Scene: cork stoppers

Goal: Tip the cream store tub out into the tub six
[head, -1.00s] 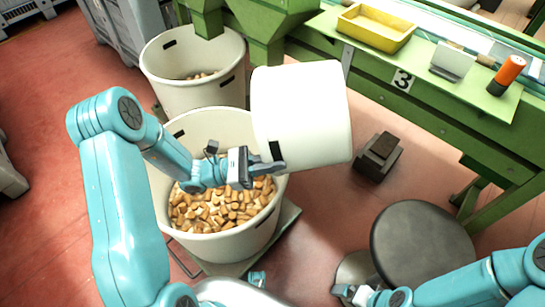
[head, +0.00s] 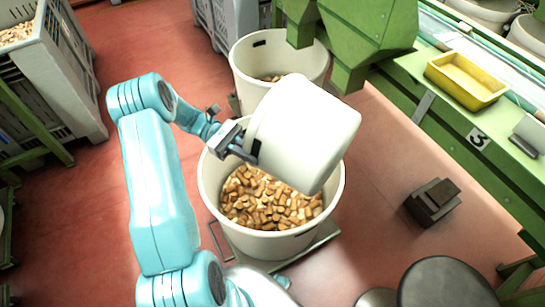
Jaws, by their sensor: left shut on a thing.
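The cream store tub (head: 308,130) is held in the air, tilted far over on its side. My left gripper (head: 246,153) is shut on it near the dark handle slot at its left end. Its inside is hidden from me. A large cream tub (head: 333,205), which I take to be tub six, stands upright directly below, with many corks (head: 265,200) in it. I see no number on it. The held tub covers part of its far rim. No corks are seen falling. My right gripper is out of view.
Another cream tub (head: 245,75) with some corks stands behind, under a green chute (head: 350,75). A green bench marked 3 (head: 477,139) with a yellow tray (head: 465,82) runs along the right. A dark pedal block (head: 433,202) and a round stool (head: 445,285) stand on the red floor.

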